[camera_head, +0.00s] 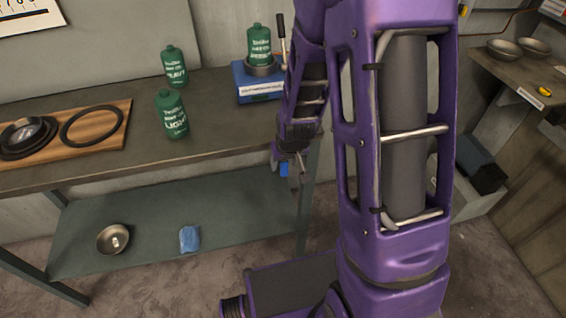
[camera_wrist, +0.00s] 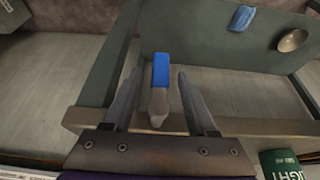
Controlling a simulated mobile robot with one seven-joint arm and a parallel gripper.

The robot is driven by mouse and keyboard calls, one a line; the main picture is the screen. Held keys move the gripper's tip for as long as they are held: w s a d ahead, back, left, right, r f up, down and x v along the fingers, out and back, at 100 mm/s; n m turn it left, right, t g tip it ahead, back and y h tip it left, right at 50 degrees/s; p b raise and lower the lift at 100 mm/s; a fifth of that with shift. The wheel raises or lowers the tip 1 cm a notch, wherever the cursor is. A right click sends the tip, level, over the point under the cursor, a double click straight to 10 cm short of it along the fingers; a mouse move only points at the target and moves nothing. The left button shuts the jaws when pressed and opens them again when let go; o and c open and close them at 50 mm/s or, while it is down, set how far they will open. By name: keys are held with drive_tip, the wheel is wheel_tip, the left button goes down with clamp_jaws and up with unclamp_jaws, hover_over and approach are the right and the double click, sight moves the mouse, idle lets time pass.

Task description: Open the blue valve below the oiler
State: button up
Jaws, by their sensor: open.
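The blue valve handle (camera_wrist: 161,70) shows in the wrist view, with a grey metal part at its near end. It lies between the two spread fingers of my gripper (camera_wrist: 158,76), with a visible gap on each side. In the head view the blue handle (camera_head: 284,169) is partly hidden by my gripper (camera_head: 287,172), which is at the table's front edge, below the top. The oiler (camera_head: 258,88) is a blue box on the table with a green bottle (camera_head: 259,45) and a lever on top. My arm hides its right side.
Two green bottles (camera_head: 171,115) stand left of the oiler. A wooden board (camera_head: 110,138) with black rings lies at the table's left. The lower shelf (camera_head: 150,230) holds a metal bowl (camera_head: 113,239) and a blue cloth (camera_head: 189,238). A table leg (camera_head: 304,215) is close to my gripper.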

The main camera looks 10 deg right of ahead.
drive_tip(key=shift+x, duration=0.8)
drive_tip(key=shift+c, duration=0.3)
clamp_jaws()
idle(0.7)
